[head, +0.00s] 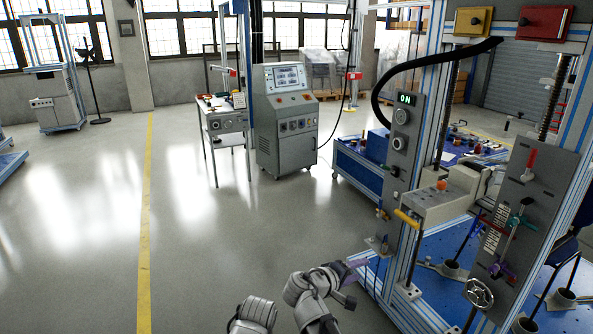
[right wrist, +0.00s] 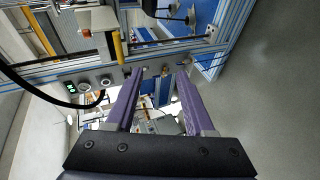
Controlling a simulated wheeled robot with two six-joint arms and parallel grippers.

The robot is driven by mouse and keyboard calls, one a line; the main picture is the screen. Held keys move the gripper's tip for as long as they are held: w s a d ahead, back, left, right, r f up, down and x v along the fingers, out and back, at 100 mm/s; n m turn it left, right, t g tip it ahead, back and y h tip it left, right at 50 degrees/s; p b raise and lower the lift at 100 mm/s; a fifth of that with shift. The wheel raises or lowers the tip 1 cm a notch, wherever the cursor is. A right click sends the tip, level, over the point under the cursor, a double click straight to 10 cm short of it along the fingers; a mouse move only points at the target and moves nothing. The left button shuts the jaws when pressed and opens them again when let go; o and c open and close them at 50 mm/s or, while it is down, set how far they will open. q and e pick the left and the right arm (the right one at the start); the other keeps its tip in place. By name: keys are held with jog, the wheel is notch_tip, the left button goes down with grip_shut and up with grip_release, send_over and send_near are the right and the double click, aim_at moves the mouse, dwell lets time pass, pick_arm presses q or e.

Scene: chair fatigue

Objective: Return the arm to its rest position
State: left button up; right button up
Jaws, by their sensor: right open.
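My right gripper (head: 356,264) is at the lower middle of the head view, in front of the left post of the test rig (head: 405,240). Only a bit of its purple fingers shows there; the wrist hides the rest. In the right wrist view the two purple fingers (right wrist: 159,75) stand wide apart with nothing held between them. The rig's panel with an ON display (head: 405,99) shows beyond the fingers in the wrist view (right wrist: 72,88). My left gripper is not in view.
The rig's aluminium frame and blue base (head: 400,305) stand close on the right. A yellow handle (head: 407,218) juts from the rig. A grey control cabinet (head: 286,125) and a small table (head: 221,108) stand farther back.

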jog(key=s+a+f+m+g+y+p, duration=0.1)
jog(key=s+a+f+g+y+p, duration=0.1)
jog(key=s+a+g+y+p, duration=0.2)
jog(key=s+a+f+g+y+p, duration=0.2)
jog(key=s+a+g+y+p, duration=0.2)
jog(key=s+a, duration=0.7)
jog(key=s+y, duration=0.1)
jog(key=s, duration=0.2)
jog(key=shift+s+a+m+g+y, duration=0.15)
jog(key=shift+a+m+g+y, duration=0.15)
jog(key=shift+m+y, duration=0.1)
jog(key=shift+f, duration=0.1)
dwell(2.2)
